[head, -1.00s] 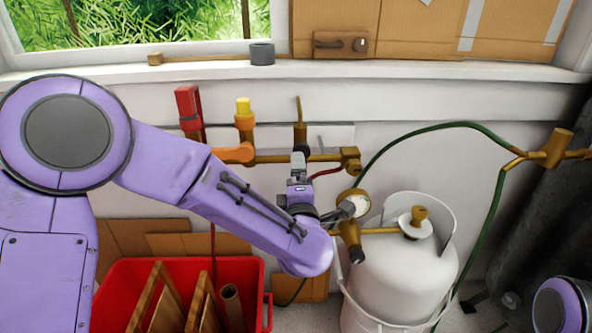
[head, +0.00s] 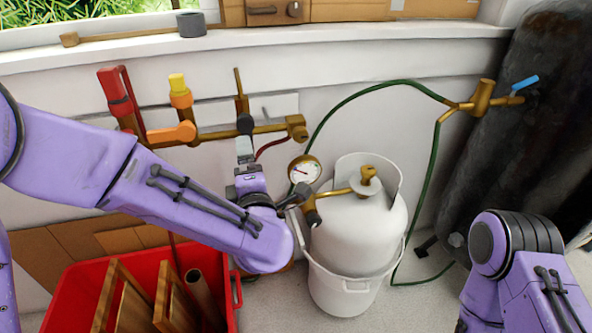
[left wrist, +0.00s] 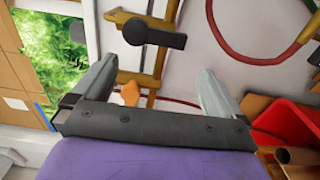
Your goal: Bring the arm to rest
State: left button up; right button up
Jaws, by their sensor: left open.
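My left gripper (head: 244,146) is open and empty. In the head view it points up at the pipework, just below a black knob (head: 245,124) on the brass pipe (head: 215,134). In the left wrist view its two grey fingers stand wide apart (left wrist: 157,80), with nothing between them but the view of the pipe and an orange handle behind. The black handle (left wrist: 150,36) shows beyond the fingertips, apart from them. My right arm (head: 520,270) shows at the lower right of the head view; its gripper is out of frame.
A white gas cylinder (head: 355,235) with a gauge (head: 304,170) stands right of my left wrist. A green hose (head: 352,94) arches to a brass valve (head: 481,97). A red bin (head: 70,290) with wooden pieces lies below my left forearm. Red (head: 116,92) and yellow (head: 178,84) valve handles stand left.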

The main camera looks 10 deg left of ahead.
pick_arm(q)
jog(key=s+a+f+m+g+h+p, duration=0.2)
jog(key=s+f+m, duration=0.15)
jog(key=f, duration=0.45)
jog(key=s+a+f+m+g+h+p, duration=0.1)
jog(key=s+a+f+m+g, duration=0.15)
jog(key=f+m, duration=0.35)
jog(key=s+a+f+m+g+h+p, duration=0.2)
jog(key=s+f+m, duration=0.2)
jog(key=f, duration=0.5)
jog(key=s+a+f+g+p, duration=0.1)
jog(key=s+a+f+g, duration=0.1)
jog(key=s, duration=0.5)
jog(key=s+a+f+m+g+y+p, duration=0.1)
jog(key=s+a+f+g, duration=0.1)
jog(key=s, duration=0.5)
jog(key=s+a+f+m+g+p, duration=0.1)
jog(key=s+a+f+g, duration=0.2)
jog(key=s+f, duration=0.2)
jog(key=shift+s+a+f+y, duration=0.2)
jog(key=shift+s+a+y, duration=0.15)
jog(key=shift+s, duration=0.8)
